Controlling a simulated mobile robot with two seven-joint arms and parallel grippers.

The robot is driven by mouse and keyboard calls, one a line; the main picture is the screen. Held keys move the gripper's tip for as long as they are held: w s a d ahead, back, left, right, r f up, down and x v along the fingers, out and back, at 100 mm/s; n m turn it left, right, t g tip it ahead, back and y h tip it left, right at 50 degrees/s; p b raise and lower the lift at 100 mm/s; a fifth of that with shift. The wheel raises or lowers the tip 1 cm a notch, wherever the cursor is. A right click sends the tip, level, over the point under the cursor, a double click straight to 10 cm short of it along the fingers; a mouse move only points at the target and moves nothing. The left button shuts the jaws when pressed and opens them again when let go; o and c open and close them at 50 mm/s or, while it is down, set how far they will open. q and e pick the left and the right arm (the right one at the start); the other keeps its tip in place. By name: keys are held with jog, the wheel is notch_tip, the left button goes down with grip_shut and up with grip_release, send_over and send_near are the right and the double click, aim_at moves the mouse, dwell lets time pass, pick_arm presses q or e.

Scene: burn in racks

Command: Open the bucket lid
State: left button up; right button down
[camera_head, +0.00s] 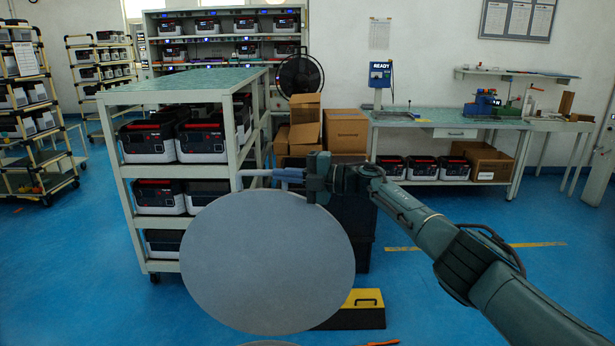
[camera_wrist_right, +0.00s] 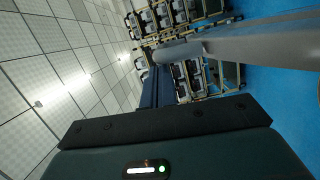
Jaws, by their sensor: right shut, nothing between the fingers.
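A large round grey lid (camera_head: 268,262) fills the lower middle of the head view, its flat face turned toward me. It looks tilted up steeply. A grey curved edge (camera_head: 268,343) shows below it at the bottom of the picture; whether this is the bucket's rim I cannot tell. My right gripper (camera_head: 262,173) is at the lid's upper edge, pointing left, shut with nothing between its fingers. Whether it touches the lid is unclear. In the right wrist view a grey band (camera_wrist_right: 265,42), probably the lid's edge, runs beside the fingers. My left gripper is not in view.
A shelf rack (camera_head: 185,88) with several black-and-white units stands behind the lid at left. A yellow-and-black box (camera_head: 362,299) is on the floor right of the lid. A workbench (camera_head: 450,122) and cardboard boxes (camera_head: 345,130) stand behind. Blue floor is clear at right.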

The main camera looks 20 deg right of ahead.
jog(key=b+v, duration=0.1)
jog(key=v, duration=1.2)
jog(key=s+a+f+m+t+h+p, duration=0.1)
jog(key=s+a+f+m+t, duration=0.2)
jog(key=s+a+f+m, duration=0.4)
jog(key=s+a+f+m+t+h+p, duration=0.1)
jog(key=s+a+f+m+t+p, duration=0.3)
jog(key=a+f, duration=0.6)
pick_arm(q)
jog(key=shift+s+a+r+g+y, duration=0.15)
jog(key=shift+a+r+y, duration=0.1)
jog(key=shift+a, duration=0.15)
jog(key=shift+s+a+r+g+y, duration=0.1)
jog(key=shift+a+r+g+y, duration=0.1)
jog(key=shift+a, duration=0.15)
pick_arm(e)
jog(key=s+d+f+m+g+h, duration=0.1)
jog(key=s+f+m+g+h, duration=0.2)
jog(key=s+f+m, duration=0.4)
jog(key=s+d+f+m+g+h, duration=0.1)
jog(key=s+f+m+h, duration=0.5)
jog(key=s, duration=1.2)
jog(key=shift+d+f+m+g+h, duration=0.3)
jog(key=shift+d+f+m+g, duration=0.1)
jog(key=shift+f+m+g, duration=0.4)
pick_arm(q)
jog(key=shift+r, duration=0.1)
pick_arm(e)
jog(key=shift+s, duration=0.2)
